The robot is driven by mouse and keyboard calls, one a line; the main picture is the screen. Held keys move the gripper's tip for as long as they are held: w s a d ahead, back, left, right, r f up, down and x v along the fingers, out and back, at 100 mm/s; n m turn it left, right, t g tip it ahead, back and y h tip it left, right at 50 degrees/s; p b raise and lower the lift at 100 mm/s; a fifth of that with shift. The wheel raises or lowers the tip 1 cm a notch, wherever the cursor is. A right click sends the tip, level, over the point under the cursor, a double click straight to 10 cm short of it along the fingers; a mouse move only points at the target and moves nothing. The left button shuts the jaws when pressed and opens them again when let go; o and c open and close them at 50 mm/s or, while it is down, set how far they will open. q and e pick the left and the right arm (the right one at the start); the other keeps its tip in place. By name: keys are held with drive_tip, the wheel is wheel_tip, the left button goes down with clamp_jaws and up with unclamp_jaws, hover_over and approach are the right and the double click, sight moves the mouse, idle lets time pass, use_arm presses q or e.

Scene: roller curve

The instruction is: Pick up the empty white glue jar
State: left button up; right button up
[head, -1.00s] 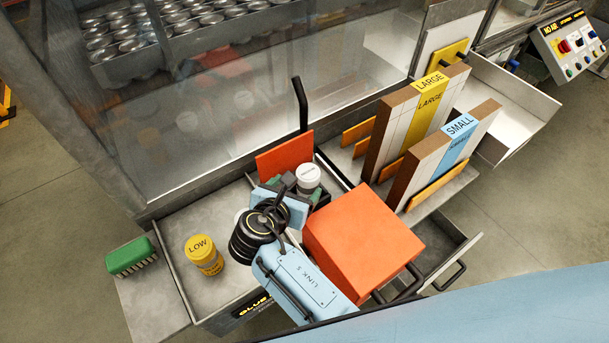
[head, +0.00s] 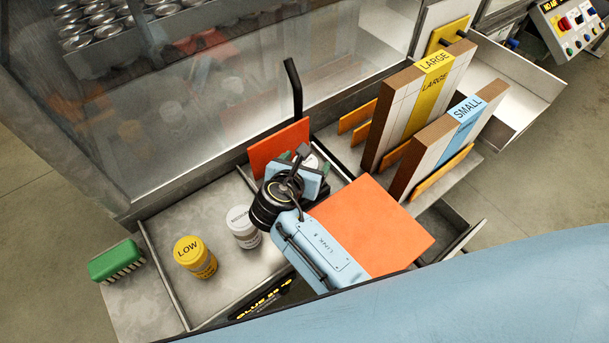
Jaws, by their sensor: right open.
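Two white jars show. One white jar (head: 242,227), with a grey label on its lid, stands upright in the open drawer, beside the yellow jar marked LOW (head: 195,257). The other white jar (head: 312,161) stands farther back and is mostly hidden behind my right gripper; only part of its pale top shows. I cannot tell from here which jar is empty. My right gripper (head: 305,167) is open, over or around the rear white jar; its wrist hides the fingers in part, so contact cannot be told. My left gripper is not in view.
A red-orange panel (head: 279,146) stands behind the rear jar, and a black upright handle (head: 294,88) rises next to it. LARGE (head: 412,110) and SMALL (head: 445,145) boards stand at right. A green brush (head: 116,260) lies at left.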

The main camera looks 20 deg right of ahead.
drive_tip(key=shift+s+r, duration=0.1)
drive_tip(key=shift+r, duration=0.05)
drive_tip(key=c, duration=1.3)
drive_tip(key=shift+c, duration=0.2)
drive_tip(key=shift+r, duration=0.1)
